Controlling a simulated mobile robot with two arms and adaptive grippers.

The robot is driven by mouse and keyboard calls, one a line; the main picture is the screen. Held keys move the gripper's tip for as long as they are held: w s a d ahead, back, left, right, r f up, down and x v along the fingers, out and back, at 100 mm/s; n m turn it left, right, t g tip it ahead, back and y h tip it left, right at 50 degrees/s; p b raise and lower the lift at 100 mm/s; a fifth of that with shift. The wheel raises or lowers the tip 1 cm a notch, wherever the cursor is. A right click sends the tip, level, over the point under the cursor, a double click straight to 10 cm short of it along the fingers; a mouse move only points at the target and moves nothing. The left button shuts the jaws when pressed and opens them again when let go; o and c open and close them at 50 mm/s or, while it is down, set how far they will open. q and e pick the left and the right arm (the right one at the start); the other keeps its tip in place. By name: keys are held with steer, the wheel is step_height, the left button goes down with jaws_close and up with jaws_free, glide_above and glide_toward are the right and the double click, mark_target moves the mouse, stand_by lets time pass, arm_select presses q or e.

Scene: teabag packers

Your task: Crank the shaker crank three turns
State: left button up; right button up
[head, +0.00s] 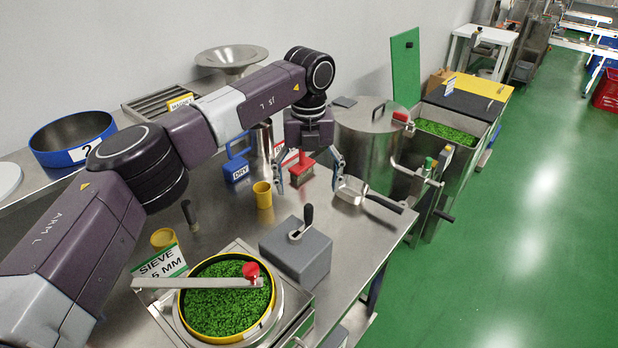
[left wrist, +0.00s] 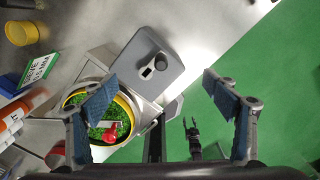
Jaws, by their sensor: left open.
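The shaker crank (head: 302,222) is a short arm with a black upright knob on top of a grey box (head: 305,258) on the steel table. The left wrist view also shows the crank (left wrist: 154,66) on its box. Beside the box, a round sieve (head: 188,312) with a yellow rim holds green leaf under a bar with a red knob (head: 251,270). My left gripper (head: 309,176) is open and empty, pointing down above the table beyond the box, apart from the crank. A small dark pronged shape (left wrist: 192,135) in the left wrist view may be my right gripper; its jaws are unclear.
A yellow cup (head: 263,195), a red stamp-like block (head: 301,170) and a metal scoop (head: 352,190) stand near my left gripper. A steel drum (head: 368,150) is behind. A sieve sign (head: 160,263) stands left of the sieve. Green floor (head: 510,230) is clear at right.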

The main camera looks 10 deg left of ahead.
mark_target(309, 214)
arm_select(q)
steer(key=shift+f, duration=0.45)
step_height(309, 214, down, 4)
steer(key=shift+w+r+b, duration=0.1)
steer(key=shift+w+b, duration=0.05)
steer(key=shift+b, duration=1.1)
step_height(309, 214, down, 4)
steer(key=shift+b, duration=1.15)
steer(key=shift+r, duration=0.15)
steer(key=shift+f+b, duration=0.3)
steer(key=shift+f, duration=0.6)
arm_select(e)
step_height(309, 214, down, 6)
steer(key=w, duration=0.2)
steer(key=shift+w+a+r, duration=0.15)
steer(key=shift+w+a, duration=0.15)
arm_select(q)
steer(key=shift+c, duration=0.2)
arm_select(e)
steer(key=shift+w, duration=0.1)
